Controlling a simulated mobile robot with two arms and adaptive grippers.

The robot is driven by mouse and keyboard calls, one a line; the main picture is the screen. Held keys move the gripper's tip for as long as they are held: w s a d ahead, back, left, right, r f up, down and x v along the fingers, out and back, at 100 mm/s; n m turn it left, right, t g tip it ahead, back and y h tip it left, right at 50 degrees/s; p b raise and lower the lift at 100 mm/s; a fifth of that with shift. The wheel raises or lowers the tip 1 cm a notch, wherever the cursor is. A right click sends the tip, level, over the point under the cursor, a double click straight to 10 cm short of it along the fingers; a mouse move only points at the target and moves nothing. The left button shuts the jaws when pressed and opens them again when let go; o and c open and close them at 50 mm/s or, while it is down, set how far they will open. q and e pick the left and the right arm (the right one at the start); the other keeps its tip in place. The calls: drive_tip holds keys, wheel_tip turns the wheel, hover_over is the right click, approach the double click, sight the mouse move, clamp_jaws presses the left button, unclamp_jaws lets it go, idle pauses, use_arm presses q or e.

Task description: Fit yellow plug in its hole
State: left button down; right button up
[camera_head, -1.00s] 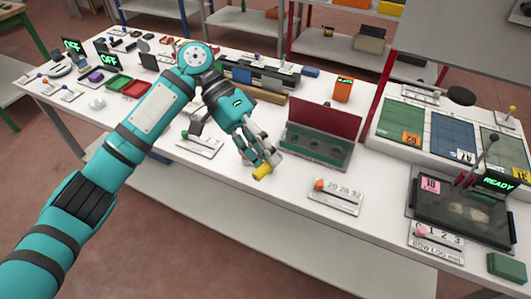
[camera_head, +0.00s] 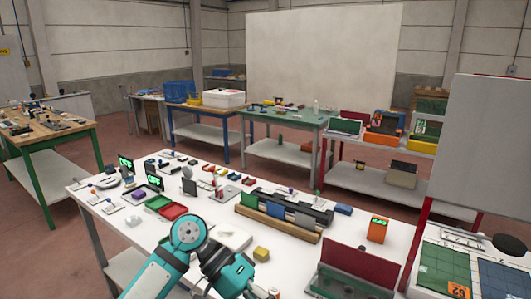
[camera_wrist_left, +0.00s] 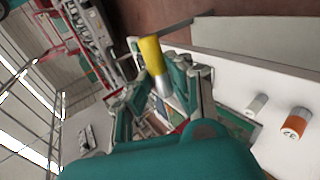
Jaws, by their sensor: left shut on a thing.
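The yellow plug (camera_wrist_left: 153,58) is a yellow cylinder with a silvery lower end. It is held between the fingertips of my left gripper (camera_wrist_left: 162,85) in the left wrist view, above the white table. In the head view, my left gripper (camera_head: 262,294) is at the bottom edge, left of the case with the raised dark red lid (camera_head: 358,264). The case's green inside (camera_head: 338,281) shows only in part, and the bottom edge cuts it off, so its holes are not clear. My right gripper is not in view.
An orange device (camera_head: 377,229) stands behind the case. A rack with grey and blue plates (camera_head: 276,212) lies further back. An orange-and-white cylinder (camera_wrist_left: 293,124) is at the wrist view's right.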

use_arm(q)
drive_tip(key=s+a+f+n+t, duration=0.1)
drive_tip(key=a+n+t, duration=0.5)
drive_tip(key=a, duration=0.4)
drive_tip(key=s+a+f+n+t, duration=0.1)
drive_tip(key=a+n+t, duration=0.4)
drive_tip(key=a, duration=0.6)
drive_tip(key=shift+s+f+n+t+y, duration=0.2)
drive_tip(key=shift+f+n+t+y, duration=0.3)
drive_tip(key=shift+n, duration=0.5)
